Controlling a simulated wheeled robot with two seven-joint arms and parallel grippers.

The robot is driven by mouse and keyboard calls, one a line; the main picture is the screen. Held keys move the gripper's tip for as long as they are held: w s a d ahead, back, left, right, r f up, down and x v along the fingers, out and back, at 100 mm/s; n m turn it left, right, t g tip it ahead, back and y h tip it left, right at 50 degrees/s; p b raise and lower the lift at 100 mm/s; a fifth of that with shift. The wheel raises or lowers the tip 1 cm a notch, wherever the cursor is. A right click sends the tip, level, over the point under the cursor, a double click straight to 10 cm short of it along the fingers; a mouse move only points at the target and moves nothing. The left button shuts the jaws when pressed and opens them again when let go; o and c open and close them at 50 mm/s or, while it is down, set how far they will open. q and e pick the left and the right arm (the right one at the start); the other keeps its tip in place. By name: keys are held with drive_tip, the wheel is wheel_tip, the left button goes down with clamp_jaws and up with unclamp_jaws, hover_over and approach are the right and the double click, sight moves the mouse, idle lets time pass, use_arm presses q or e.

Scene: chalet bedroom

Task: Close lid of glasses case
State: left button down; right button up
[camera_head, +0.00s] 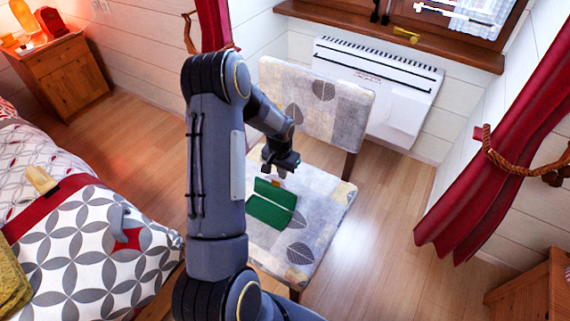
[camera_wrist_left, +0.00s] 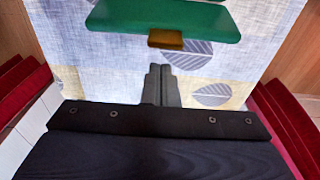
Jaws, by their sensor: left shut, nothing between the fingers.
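A green glasses case (camera_head: 270,205) lies on the seat of the patterned chair. Its lid (camera_head: 272,189) stands raised at the far side, with a small brownish-gold clasp on its edge. In the left wrist view a green part of the case (camera_wrist_left: 165,18) shows at the top, with the clasp (camera_wrist_left: 165,40) below it. My left gripper (camera_head: 283,170) is just beyond the lid, close to the clasp side. In the left wrist view its fingers (camera_wrist_left: 161,72) are together and empty, with a small gap in the picture to the clasp. My right gripper is not in view.
The chair seat (camera_head: 318,195) has bare room around the case. The chair backrest (camera_head: 325,105) rises behind my left gripper. A bed (camera_head: 90,250) is at the left, a white heater (camera_head: 390,90) behind the chair, and a red curtain (camera_head: 510,130) at the right.

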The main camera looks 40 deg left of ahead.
use_arm(q)
drive_tip(key=shift+s+d+r, duration=0.1)
drive_tip(key=shift+s+r, duration=0.05)
drive_tip(key=shift+s, duration=0.35)
drive_tip(key=shift+s+d+r, duration=0.1)
drive_tip(key=shift+s, duration=0.35)
